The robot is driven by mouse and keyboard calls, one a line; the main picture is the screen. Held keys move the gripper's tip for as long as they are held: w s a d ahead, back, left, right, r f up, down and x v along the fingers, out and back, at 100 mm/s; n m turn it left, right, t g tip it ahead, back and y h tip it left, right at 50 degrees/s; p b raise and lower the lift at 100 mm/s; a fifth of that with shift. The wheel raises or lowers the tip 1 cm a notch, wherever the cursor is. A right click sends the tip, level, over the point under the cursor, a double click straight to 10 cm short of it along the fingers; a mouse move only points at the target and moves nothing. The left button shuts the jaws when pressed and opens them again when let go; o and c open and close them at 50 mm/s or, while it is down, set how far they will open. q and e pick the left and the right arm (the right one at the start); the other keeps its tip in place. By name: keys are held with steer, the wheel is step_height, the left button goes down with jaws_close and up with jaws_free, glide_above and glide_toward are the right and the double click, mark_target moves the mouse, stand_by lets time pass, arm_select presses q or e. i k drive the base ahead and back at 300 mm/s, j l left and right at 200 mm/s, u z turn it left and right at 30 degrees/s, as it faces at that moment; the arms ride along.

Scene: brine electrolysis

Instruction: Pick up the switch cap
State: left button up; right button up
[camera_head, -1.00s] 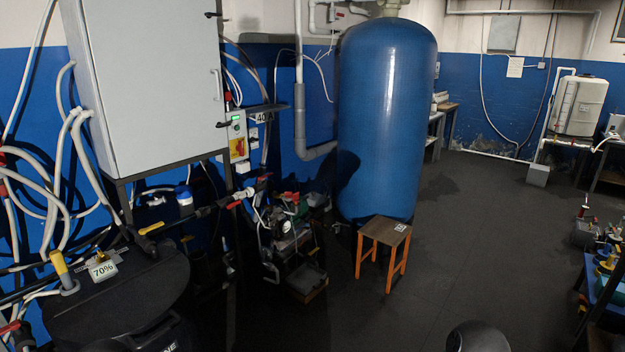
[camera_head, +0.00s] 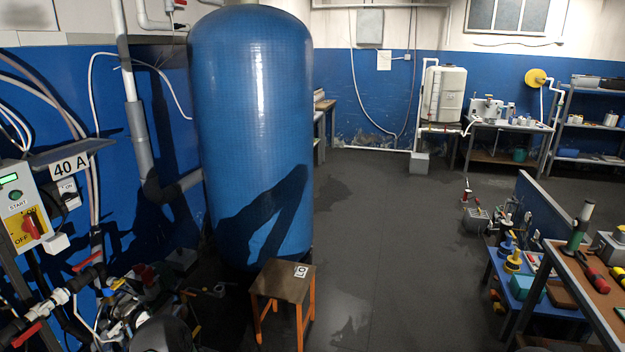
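I cannot make out the switch cap for certain. A small white piece with a black mark (camera_head: 301,271) lies on the stool (camera_head: 279,283); it is too small to tell whether it is a label or a part. A control box with a red rotary switch (camera_head: 32,222) on a yellow plate marked OFF is at the left edge, beside a "40 A" sign (camera_head: 70,166). Neither of my grippers shows. Dark rounded shapes at the bottom edge may be parts of my arms.
A large blue tank (camera_head: 252,130) stands behind the stool. Pipes and valves (camera_head: 125,310) crowd the lower left. A brown-topped bench (camera_head: 587,290) with tools and a blue low table (camera_head: 525,302) are at the right. The middle floor (camera_head: 390,230) is clear.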

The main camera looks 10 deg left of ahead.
mark_target(182, 258)
steer(key=i+u, duration=0.7)
steer(key=i+l+u, duration=0.2)
steer(key=i+u, duration=0.15)
steer(key=i, duration=0.1)
